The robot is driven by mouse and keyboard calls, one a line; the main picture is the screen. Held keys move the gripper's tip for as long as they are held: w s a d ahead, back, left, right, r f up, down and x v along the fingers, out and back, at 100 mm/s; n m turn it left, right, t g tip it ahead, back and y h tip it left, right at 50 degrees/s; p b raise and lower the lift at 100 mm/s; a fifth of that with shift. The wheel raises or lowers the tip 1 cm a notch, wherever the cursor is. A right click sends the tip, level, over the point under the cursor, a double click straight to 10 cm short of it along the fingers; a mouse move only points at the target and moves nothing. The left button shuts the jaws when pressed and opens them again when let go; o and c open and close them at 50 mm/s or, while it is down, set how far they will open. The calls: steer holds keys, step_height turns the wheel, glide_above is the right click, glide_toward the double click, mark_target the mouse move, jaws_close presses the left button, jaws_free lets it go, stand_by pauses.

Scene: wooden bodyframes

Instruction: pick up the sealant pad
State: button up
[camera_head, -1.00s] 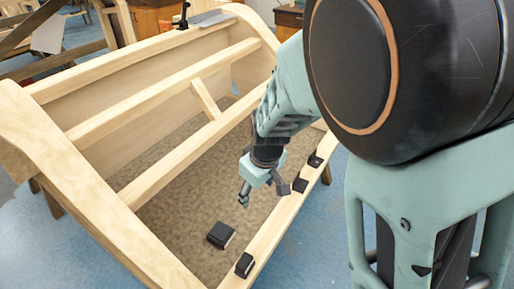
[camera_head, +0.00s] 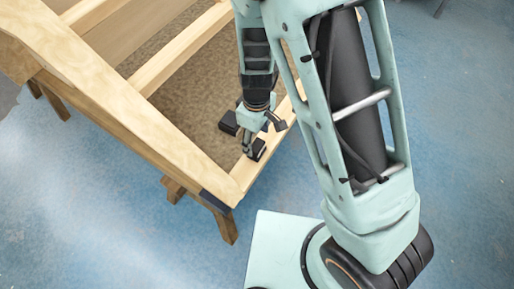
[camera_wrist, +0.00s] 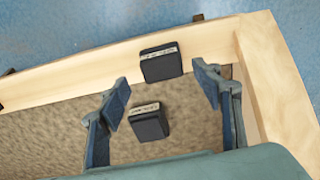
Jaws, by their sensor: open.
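Two small black blocks with a pale label strip look like sealant pads; I cannot tell which one the task names. In the wrist view one black pad (camera_wrist: 161,66) lies on the wooden rail, and the other black pad (camera_wrist: 149,125) lies on the brown panel inside the frame. In the head view the rail pad (camera_head: 258,148) is partly hidden by my gripper (camera_head: 250,143), and the panel pad (camera_head: 229,122) is to its left. In the wrist view my gripper (camera_wrist: 162,92) is open, its fingers spread either side of the pads, with nothing held.
The wooden rail (camera_wrist: 205,45) meets a cross beam (camera_wrist: 278,75) at a corner on the right. The wooden bodyframe (camera_head: 110,110) has raised beams around the brown panel (camera_head: 185,105). Blue floor (camera_head: 120,235) is open outside the frame.

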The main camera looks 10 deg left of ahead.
mark_target(257, 145)
steer(key=f, duration=0.4)
steer(key=shift+s+d+f, duration=0.1)
steer(key=shift+s+f, duration=0.05)
steer(key=shift+s, duration=0.05)
steer(key=shift+c, duration=0.2)
steer(key=c, duration=1.2)
steer(key=shift+r, duration=0.25)
steer(key=shift+c, duration=0.2)
